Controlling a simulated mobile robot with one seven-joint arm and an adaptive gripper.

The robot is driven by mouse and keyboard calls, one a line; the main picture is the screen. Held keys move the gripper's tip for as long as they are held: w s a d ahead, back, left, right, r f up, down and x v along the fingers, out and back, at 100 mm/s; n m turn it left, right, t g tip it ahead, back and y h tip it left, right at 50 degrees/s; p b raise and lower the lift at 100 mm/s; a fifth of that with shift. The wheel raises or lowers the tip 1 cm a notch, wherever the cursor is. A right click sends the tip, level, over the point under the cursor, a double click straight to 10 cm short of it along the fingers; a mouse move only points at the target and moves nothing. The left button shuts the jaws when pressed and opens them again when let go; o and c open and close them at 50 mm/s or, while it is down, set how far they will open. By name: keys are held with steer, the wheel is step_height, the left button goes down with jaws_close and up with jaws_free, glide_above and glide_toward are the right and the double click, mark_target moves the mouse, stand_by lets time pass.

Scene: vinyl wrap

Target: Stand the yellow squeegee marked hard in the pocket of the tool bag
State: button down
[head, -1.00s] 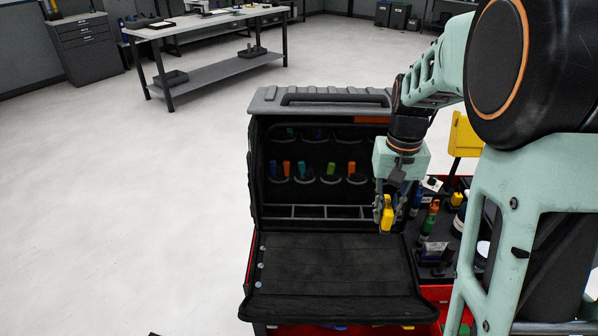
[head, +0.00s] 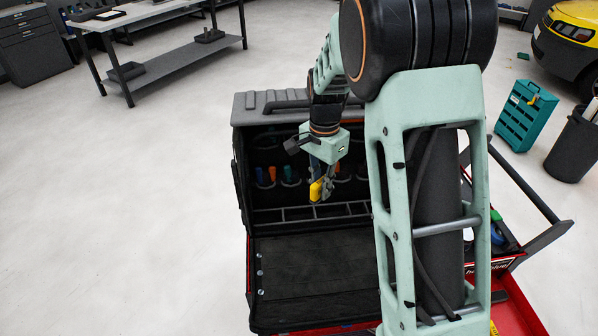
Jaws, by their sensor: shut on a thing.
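My gripper (head: 324,190) is shut on the yellow squeegee (head: 316,191) and holds it in the air in front of the open tool bag (head: 315,274). Any marking on the squeegee is too small to read. The bag's upright back panel has a row of pockets (head: 265,184) with blue, orange and teal tools standing in them. My gripper and arm hide pockets toward the right of the row. An open divided rail (head: 290,214) runs below the pockets. The squeegee appears apart from the pockets, though its exact distance from them is hard to tell.
The bag rests on a red cart (head: 520,302), largely hidden behind my arm. A grey workbench (head: 150,50) stands at the back left. A teal crate (head: 525,115), a dark bin (head: 574,145) and a yellow car (head: 568,40) are at the right. The left floor is clear.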

steer(key=w+a+m+p, duration=0.2)
steer(key=a+m+p, duration=0.2)
steer(key=m, duration=0.1)
steer(key=m+b, duration=0.3)
steer(key=b, duration=0.2)
glide_toward(299, 210)
steer(key=shift+s+f, duration=0.4)
steer(key=shift+f, duration=0.6)
steer(key=shift+s+f, duration=0.35)
steer(key=shift+f, duration=0.65)
steer(key=shift+s+f, duration=0.4)
steer(key=shift+f, duration=0.6)
steer(key=shift+f+b, duration=0.6)
steer(key=shift+f, duration=0.1)
steer(key=c, duration=1.8)
jaws_free()
steer(key=shift+r, duration=0.1)
